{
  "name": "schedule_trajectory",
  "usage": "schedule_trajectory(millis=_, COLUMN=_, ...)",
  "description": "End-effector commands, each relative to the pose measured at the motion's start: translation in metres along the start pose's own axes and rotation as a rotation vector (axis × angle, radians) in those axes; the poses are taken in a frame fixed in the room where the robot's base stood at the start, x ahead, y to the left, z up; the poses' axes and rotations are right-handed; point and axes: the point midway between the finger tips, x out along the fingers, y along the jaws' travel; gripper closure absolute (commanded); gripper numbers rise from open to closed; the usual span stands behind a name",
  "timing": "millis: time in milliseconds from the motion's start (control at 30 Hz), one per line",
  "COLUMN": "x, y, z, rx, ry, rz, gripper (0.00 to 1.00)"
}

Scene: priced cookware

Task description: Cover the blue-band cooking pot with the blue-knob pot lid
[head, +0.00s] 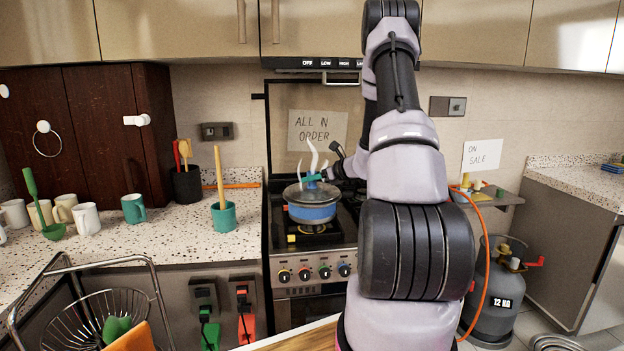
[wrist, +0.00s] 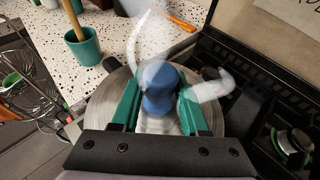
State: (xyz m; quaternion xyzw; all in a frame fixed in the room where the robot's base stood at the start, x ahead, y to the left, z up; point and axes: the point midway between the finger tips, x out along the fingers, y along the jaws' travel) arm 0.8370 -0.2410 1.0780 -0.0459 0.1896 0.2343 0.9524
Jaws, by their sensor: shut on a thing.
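The blue-band cooking pot (head: 312,214) stands on the stove at the centre of the head view. The pot lid (head: 303,194) is level over the pot's mouth and looks to be on its rim; I cannot tell whether a thin gap is left. My gripper (head: 314,178) is at the lid's top. In the wrist view, the teal fingers of my gripper (wrist: 160,108) are shut on the blue knob (wrist: 160,95), one on each side. The lid's grey disc (wrist: 110,92) spreads below them. The pot is hidden under it in the wrist view.
White steam wisps (head: 311,157) rise around the lid. A teal cup with a wooden handle (head: 223,217) stands on the counter left of the stove. Several mugs (head: 87,218) are further left. A gas cylinder (head: 494,292) stands on the right.

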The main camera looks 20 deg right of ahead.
Motion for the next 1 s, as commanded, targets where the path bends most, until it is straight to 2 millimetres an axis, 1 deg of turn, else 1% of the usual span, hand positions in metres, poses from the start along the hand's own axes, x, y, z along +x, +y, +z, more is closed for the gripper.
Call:
schedule_trajectory(millis=467, x=0.0001, y=-0.0001, z=-0.0002, rx=0.0, ry=0.0, rz=0.0, gripper=1.0)
schedule_trajectory(millis=800, x=0.0031, y=-0.0002, z=-0.0076, rx=0.0, ry=0.0, rz=0.0, gripper=1.0)
schedule_trajectory(millis=1000, x=0.0028, y=-0.0002, z=-0.007, rx=0.0, ry=0.0, rz=0.0, gripper=1.0)
